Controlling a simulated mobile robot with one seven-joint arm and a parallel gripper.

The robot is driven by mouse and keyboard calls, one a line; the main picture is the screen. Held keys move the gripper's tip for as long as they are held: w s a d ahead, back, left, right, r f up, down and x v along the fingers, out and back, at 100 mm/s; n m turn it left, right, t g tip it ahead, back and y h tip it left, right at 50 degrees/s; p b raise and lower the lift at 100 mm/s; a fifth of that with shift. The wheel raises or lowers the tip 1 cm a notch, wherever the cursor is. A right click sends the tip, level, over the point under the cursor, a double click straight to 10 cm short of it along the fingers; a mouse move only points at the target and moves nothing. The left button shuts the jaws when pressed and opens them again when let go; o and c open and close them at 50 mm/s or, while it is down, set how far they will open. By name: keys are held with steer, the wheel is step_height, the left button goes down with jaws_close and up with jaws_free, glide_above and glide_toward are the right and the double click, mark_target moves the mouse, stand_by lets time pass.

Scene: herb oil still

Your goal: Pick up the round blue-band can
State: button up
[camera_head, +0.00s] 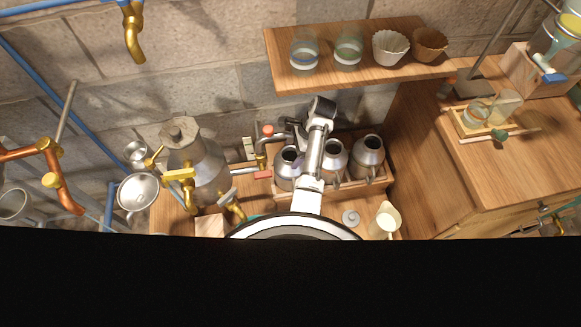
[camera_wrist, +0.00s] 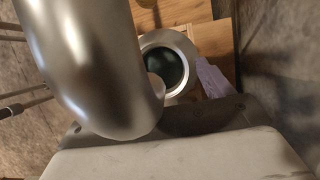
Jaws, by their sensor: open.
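Three round grey metal cans stand side by side in a wooden crate in the head view: a left can (camera_head: 287,168), a middle can (camera_head: 334,160) and a right can (camera_head: 368,158). I cannot make out a blue band on any of them. My arm partly covers the left and middle cans. In the wrist view, the round open mouth of one can (camera_wrist: 186,48) shows dark inside, close ahead of my gripper (camera_wrist: 184,86). The other finger is not clearly visible. My gripper is open and empty.
A metal still (camera_head: 195,165) stands left of the crate. A shelf (camera_head: 380,75) with jars hangs above. A small cream jug (camera_head: 385,220) stands in front.

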steer(key=shift+a+f, duration=0.25)
steer(key=shift+f, duration=0.35)
jaws_close()
steer(key=shift+w+r, duration=0.1)
steer(key=shift+r, duration=0.05)
